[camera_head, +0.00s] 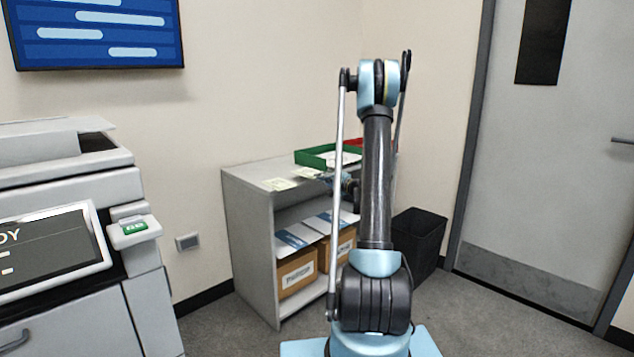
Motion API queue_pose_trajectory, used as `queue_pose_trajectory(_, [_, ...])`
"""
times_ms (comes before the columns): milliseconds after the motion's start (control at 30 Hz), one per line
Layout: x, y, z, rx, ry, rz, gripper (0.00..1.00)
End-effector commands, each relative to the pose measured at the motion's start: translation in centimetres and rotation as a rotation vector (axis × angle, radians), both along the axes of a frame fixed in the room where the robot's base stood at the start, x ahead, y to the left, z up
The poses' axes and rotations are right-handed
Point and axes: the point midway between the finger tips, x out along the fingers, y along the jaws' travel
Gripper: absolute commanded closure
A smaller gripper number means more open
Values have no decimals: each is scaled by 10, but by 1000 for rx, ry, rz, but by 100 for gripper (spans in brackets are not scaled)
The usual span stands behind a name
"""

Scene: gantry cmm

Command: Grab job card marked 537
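A pale card (278,184) lies flat on the top of a grey shelf unit (243,176), near its front left. A second pale card (307,173) lies to the right of it, close to my gripper. Any numbers on the cards are too small to read, so I cannot tell which is marked 537. My gripper (327,179) is low over the shelf top, just right of the second card. It is small and partly hidden behind my arm, and I cannot tell whether its fingers are open or touch anything.
A green tray (311,159) holding pale sheets stands at the back of the shelf top, with a red tray (354,142) beside it, partly hidden by my arm. Labelled cardboard boxes (297,277) sit below. A black bin (421,232) stands right, a printer (66,190) left.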

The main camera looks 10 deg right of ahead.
Motion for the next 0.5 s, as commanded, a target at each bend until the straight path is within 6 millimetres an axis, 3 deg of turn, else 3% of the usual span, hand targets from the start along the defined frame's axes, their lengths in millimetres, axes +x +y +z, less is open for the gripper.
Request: queue_pose_trajectory(500, [-48,-35,21,0,0,-2,100])
